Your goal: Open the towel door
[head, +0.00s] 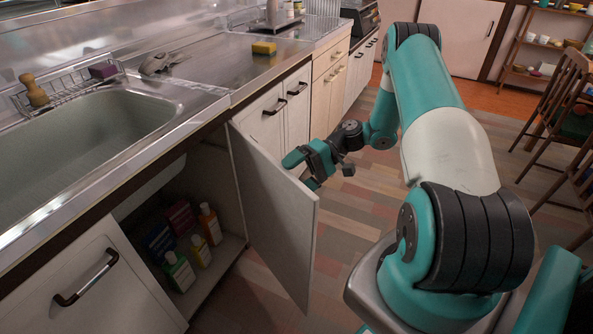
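A white cabinet door (275,220) below the sink counter stands swung well open, hinged on its right cabinet side. No towel is visible, so I cannot tell for sure that this is the towel door. My gripper (302,172) is at the far side of this door, by its upper edge near the free corner. Its two teal fingers look spread, with nothing seen between them. I cannot tell whether a finger touches the door. The door's handle is hidden on the far face.
Several bottles and boxes, including a green bottle (179,271), stand inside the open cabinet. A closed door with a dark handle (86,277) is at the lower left. More closed doors (272,118) lie beyond. The wooden chair (565,100) stands right; open floor (365,195) lies between.

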